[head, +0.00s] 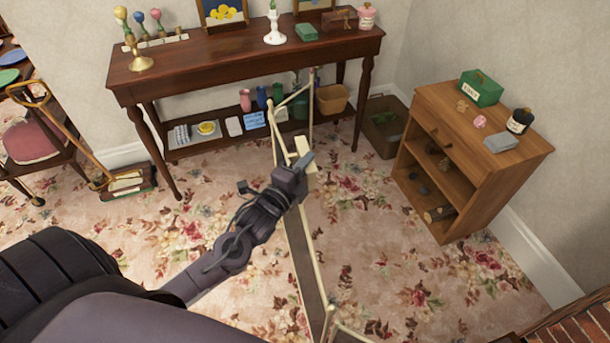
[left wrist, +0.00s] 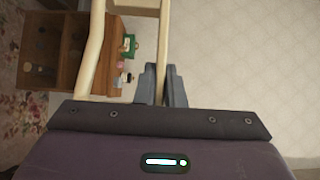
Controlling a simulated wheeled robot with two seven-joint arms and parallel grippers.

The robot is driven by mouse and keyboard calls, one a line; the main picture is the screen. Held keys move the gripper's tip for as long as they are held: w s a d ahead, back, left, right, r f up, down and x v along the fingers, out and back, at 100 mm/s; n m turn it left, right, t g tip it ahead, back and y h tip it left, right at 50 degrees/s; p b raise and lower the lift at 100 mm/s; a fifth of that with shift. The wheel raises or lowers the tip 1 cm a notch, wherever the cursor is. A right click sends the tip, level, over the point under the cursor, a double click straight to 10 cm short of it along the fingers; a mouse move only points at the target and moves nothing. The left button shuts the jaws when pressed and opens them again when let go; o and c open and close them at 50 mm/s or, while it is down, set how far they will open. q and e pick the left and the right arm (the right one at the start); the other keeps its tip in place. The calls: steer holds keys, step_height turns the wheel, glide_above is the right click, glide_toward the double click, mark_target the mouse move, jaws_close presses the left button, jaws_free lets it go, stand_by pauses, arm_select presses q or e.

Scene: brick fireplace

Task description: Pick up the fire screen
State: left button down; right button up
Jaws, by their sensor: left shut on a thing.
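The fire screen (head: 304,262) has thin cream bars and a narrow dark strip. In the head view it stretches from the lower middle up to the dark table's front. My left gripper (head: 303,163) is shut on a cream bar of it, near its upper part. In the left wrist view a cream bar (left wrist: 164,45) runs between the two fingers of the left gripper (left wrist: 163,84), with a thicker cream bar to the left. My forearm hides part of the screen, and its lower end is cut off by the picture's edge. My right gripper is not in view.
A dark wooden console table (head: 240,58) with ornaments and a lower shelf stands behind. A small wooden cabinet (head: 529,160) is at right, with a dark bin (head: 381,142) beside it. Brick (head: 585,330) shows at lower right. Flowered carpet (head: 375,250) is clear between screen and cabinet.

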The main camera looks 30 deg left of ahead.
arm_select(q)
step_height(320, 180, up, 16)
steer(key=shift+f, duration=0.2)
stand_by(0.4)
